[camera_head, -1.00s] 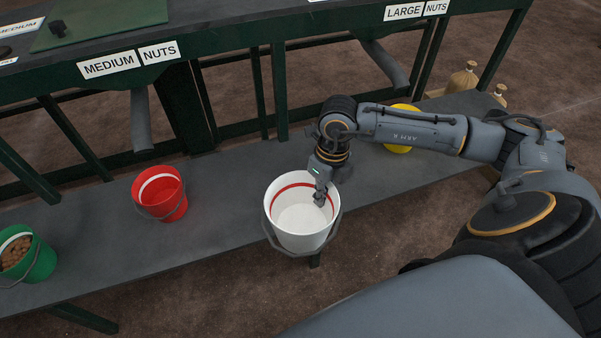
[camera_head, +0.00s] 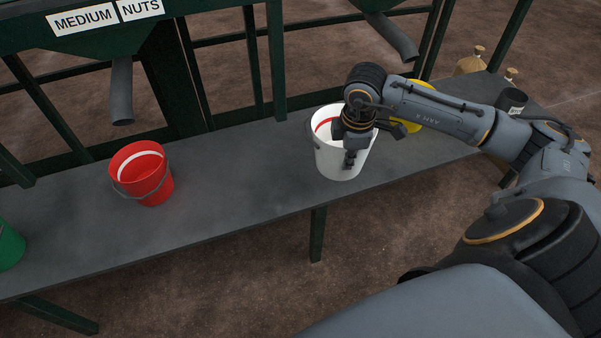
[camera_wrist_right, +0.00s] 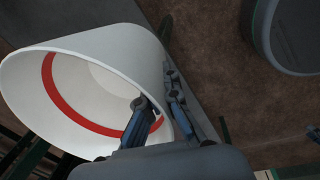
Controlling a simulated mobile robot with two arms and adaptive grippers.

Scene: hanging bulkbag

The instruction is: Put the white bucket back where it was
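The white bucket (camera_head: 331,160), with a red band inside its rim, is upright at the front of the grey bench (camera_head: 235,195). I cannot tell whether its base touches the bench or is slightly above it. My right gripper (camera_head: 350,158) points down at the bucket's near right rim. In the right wrist view, the bucket (camera_wrist_right: 90,50) lies between the fingers of this gripper (camera_wrist_right: 156,92). One finger is inside and one outside, and they close on the wall. The gripper hides part of the rim. My left gripper is out of view.
A red bucket (camera_head: 142,178) stands left on the bench, and part of a green bucket (camera_head: 9,248) shows at the left edge. A yellow bucket (camera_head: 411,122) is partly behind my right arm. Chutes (camera_head: 121,92) hang above the bench. The bench between red and white buckets is clear.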

